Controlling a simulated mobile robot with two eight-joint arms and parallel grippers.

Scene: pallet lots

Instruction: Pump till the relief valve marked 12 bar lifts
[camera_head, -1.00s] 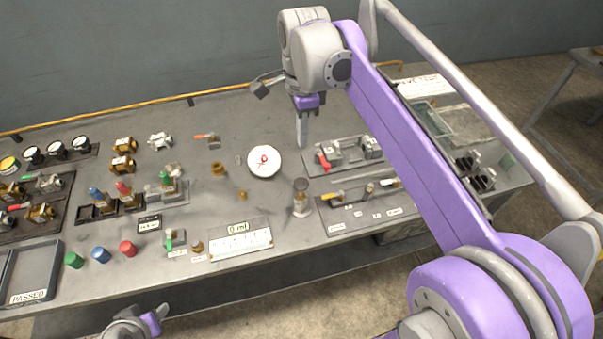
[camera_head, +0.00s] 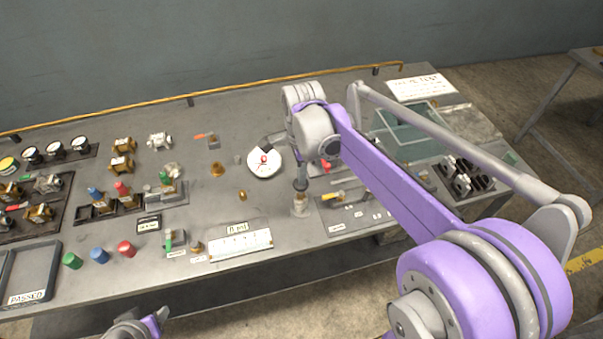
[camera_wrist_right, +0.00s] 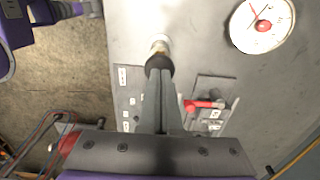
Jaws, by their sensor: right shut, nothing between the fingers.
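My right gripper (camera_head: 300,180) is shut and empty, pointing down over the pump (camera_head: 300,205), a small clear cylinder with a dark knob. In the right wrist view the fingertips (camera_wrist_right: 160,73) meet or nearly meet the dark knob (camera_wrist_right: 158,62); I cannot tell if they press it. The white gauge (camera_head: 264,162) with a red centre stands just behind, and it also shows in the right wrist view (camera_wrist_right: 262,24). Valves with blue (camera_head: 96,193), red (camera_head: 122,189) and green (camera_head: 164,178) tops stand at left; their markings are too small to read. Part of my left gripper (camera_head: 152,322) shows at the bottom.
A scale plate (camera_head: 240,245) with a small label lies left of the pump. Red-handled and yellow-handled fittings (camera_head: 333,197) sit to its right, partly behind my arm. A grey PASSED tray (camera_head: 30,272) and coloured caps (camera_head: 100,255) are at the front left.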

